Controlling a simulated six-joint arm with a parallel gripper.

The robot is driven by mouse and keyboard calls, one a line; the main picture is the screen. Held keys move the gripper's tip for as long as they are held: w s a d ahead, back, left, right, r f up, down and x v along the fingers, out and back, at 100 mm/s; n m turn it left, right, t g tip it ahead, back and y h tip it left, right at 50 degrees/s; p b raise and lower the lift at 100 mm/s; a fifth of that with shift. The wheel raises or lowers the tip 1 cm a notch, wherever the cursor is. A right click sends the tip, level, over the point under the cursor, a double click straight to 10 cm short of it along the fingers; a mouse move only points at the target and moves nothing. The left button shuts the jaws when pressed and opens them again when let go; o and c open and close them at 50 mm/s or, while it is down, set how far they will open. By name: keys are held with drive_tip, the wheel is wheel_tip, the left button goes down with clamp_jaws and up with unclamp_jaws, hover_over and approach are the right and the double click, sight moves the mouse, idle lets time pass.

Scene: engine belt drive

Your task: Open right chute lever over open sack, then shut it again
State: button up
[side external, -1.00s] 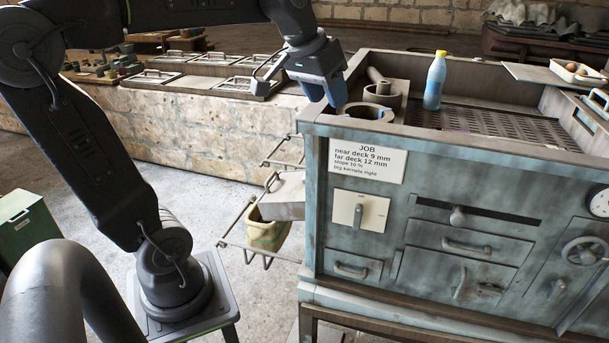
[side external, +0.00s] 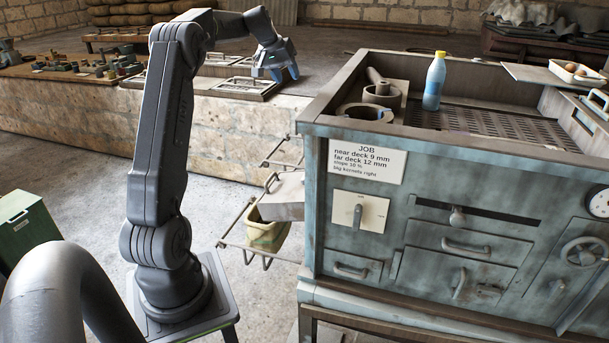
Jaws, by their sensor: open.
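My gripper (side external: 283,74) is open and empty, with blue fingertips pointing down. It is left of the blue-grey machine (side external: 335,255), in front of or above the framed trays on the stone bench; its exact height is unclear. A pale yellow-green sack (side external: 265,232) hangs in a wire rack at the machine's left end, partly hidden below a grey chute (side external: 285,196). Only this one sack shows, and its mouth is mostly hidden. The chute's lever cannot be made out. A small upright lever (side external: 357,215) sits on a cream plate on the machine's front.
A blue bottle with a yellow cap (side external: 435,80) and ring-shaped parts (side external: 366,112) stand on the machine's top. A stone bench (side external: 190,125) with trays runs behind. A green box (side external: 28,228) stands at left. The floor between the bench and my base is clear.

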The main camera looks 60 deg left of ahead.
approach(305, 175)
drive_tip(key=x, duration=0.9)
drive_tip(key=shift+w+a+f, duration=0.1)
drive_tip(key=shift+w+f, duration=0.05)
drive_tip(key=shift+f, duration=0.05)
clamp_jaws()
